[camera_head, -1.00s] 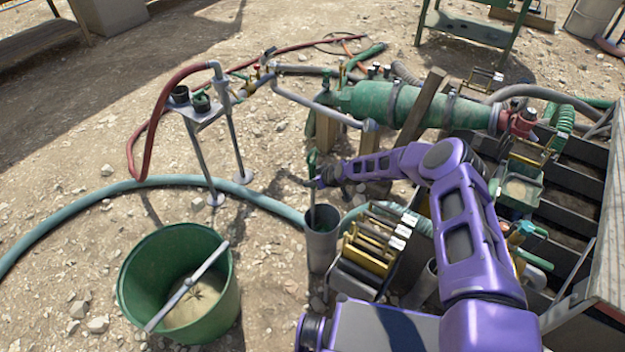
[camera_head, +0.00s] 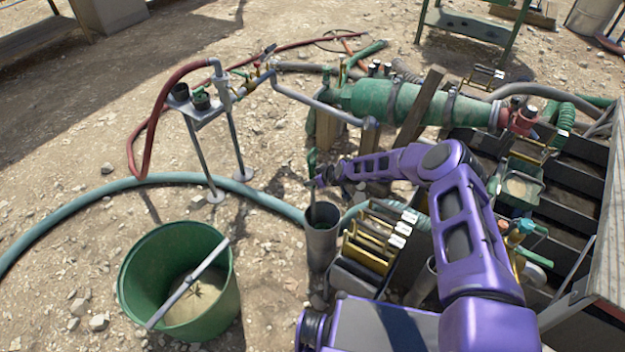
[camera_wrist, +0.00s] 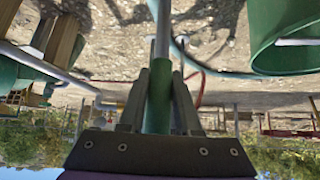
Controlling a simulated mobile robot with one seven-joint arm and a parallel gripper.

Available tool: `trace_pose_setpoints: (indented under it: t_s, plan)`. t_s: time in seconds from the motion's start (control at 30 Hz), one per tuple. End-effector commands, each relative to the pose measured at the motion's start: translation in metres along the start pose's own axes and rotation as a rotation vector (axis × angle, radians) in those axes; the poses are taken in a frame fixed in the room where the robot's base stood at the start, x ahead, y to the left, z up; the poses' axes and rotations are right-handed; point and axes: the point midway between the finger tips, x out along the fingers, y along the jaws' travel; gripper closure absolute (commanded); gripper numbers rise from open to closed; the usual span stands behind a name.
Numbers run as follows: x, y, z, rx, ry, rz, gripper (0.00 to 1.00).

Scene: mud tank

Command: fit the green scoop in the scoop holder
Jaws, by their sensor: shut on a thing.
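The green scoop (camera_head: 311,160) stands about upright in the head view, with its thin shaft running down to the mouth of a grey tube. That tube, which looks like the scoop holder (camera_head: 321,248), stands upright on the ground. The scoop's lower end is at or inside the tube's mouth; how deep it sits I cannot tell. My gripper (camera_head: 318,181) is above the tube and shut on the scoop's handle. In the wrist view the green handle (camera_wrist: 159,98) lies between the two fingers, and its grey shaft runs on past them. The holder is not clear there.
A green bucket (camera_head: 158,305) with a grey bar across it stands left of the holder. A rack of yellow-framed plates (camera_head: 375,240) stands close on the right. A teal hose (camera_head: 90,204) passes behind the holder. A grey stand (camera_head: 197,118) is further back left.

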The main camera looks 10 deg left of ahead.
Motion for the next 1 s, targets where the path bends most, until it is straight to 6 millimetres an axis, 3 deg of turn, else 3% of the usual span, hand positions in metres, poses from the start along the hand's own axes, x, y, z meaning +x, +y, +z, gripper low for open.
trace_pose_setpoints:
  t_s: [0.33, 0.37, 0.53, 0.87, 1.0]
  plan:
    - [0.004, 0.0, 0.003, 0.001, 0.002, 0.001, 1.0]
    - [0.004, 0.0, 0.002, 0.001, 0.002, 0.001, 0.62]
    - [0.004, 0.0, 0.003, 0.0, 0.001, 0.0, 0.33]
    - [0.002, 0.0, 0.003, 0.0, -0.001, -0.001, 0.33]
    - [-0.011, 0.0, 0.001, -0.002, 0.001, 0.0, 0.33]
